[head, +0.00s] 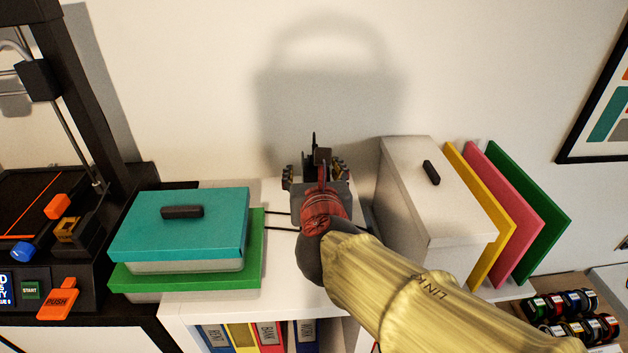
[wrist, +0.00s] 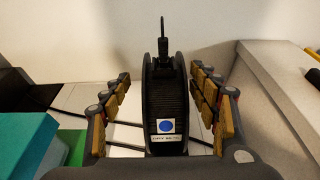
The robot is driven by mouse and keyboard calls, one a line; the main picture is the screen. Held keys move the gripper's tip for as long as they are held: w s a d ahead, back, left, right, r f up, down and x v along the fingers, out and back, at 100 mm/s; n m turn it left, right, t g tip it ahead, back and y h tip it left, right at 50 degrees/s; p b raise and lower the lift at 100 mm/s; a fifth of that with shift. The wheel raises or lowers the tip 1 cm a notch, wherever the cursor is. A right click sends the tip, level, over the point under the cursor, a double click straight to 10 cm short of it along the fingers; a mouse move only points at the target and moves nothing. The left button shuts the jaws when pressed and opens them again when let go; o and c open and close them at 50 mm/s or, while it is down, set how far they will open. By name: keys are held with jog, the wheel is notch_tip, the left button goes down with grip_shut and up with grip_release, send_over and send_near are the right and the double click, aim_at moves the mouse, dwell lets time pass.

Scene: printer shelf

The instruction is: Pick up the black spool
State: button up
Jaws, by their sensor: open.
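The black spool (wrist: 166,98) stands upright in the middle of the wrist view, edge-on. It carries a white label with a blue dot, and a thin black piece sticks up behind its top. My gripper (wrist: 160,77) is open, with its tan-padded fingers on either side of the spool. A gap shows on the left; the right fingers are closer, and I cannot tell whether they touch. In the head view my gripper (head: 314,175) is over the white shelf top, near the wall. My wrist hides most of the spool there.
Left of my gripper, a teal-lidded box (head: 180,225) sits on a green-lidded one (head: 190,280). Right of it stands a grey-white lidded box (head: 440,195), then yellow, pink and green panels (head: 510,215). A printer (head: 50,200) is far left. Thin black rods (wrist: 122,136) run beside the spool.

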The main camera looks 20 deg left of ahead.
jog(key=x, duration=0.3)
jog(key=p+x, duration=0.1)
jog(key=x, duration=0.3)
jog(key=shift+w+r, duration=0.15)
jog(key=shift+w, duration=0.25)
jog(key=shift+s+d, duration=0.1)
jog(key=shift+c, duration=0.2)
jog(key=c, duration=1.5)
jog(key=shift+r, duration=0.1)
grip_shut()
